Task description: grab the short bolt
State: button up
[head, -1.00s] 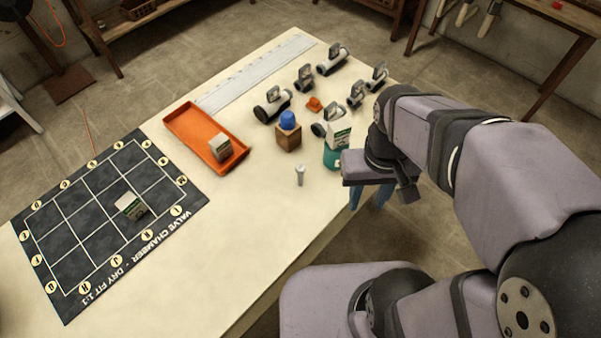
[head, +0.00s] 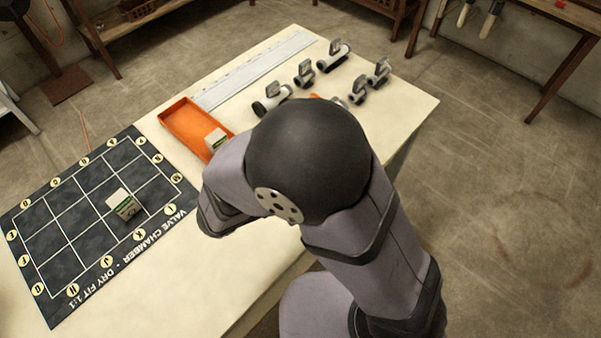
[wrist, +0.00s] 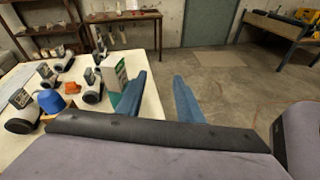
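The short bolt is not visible now; in the head view my arm covers the part of the table where it stood a second ago, and the wrist view does not show it.
The table (head: 405,100) holds several grey valves (head: 334,54), an orange tray (head: 178,122) with a box (head: 215,138) in it, and a dark grid mat (head: 60,225) bearing another box (head: 122,204).

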jog(key=w+a+n+t+y, duration=0.1)
jog(key=a+n+t+y, duration=0.2)
jog(key=a+n+t, duration=0.6)
jog(key=f, duration=0.3)
jog(key=a+f+m+g, duration=0.1)
jog(key=f, duration=0.3)
jog(key=f+m+g, duration=0.1)
jog(key=f, duration=0.3)
jog(key=shift+w+a+f+b, duration=0.1)
jog(key=shift+a+f+b, duration=0.15)
jog(key=shift+b, duration=0.1)
jog(key=shift+p+x, duration=0.6)
jog(key=shift+x, duration=0.85)
jog(key=shift+f+p+x, duration=0.2)
jog(key=shift+p+x, duration=0.55)
jog(key=shift+x, duration=1.5)
grip_shut()
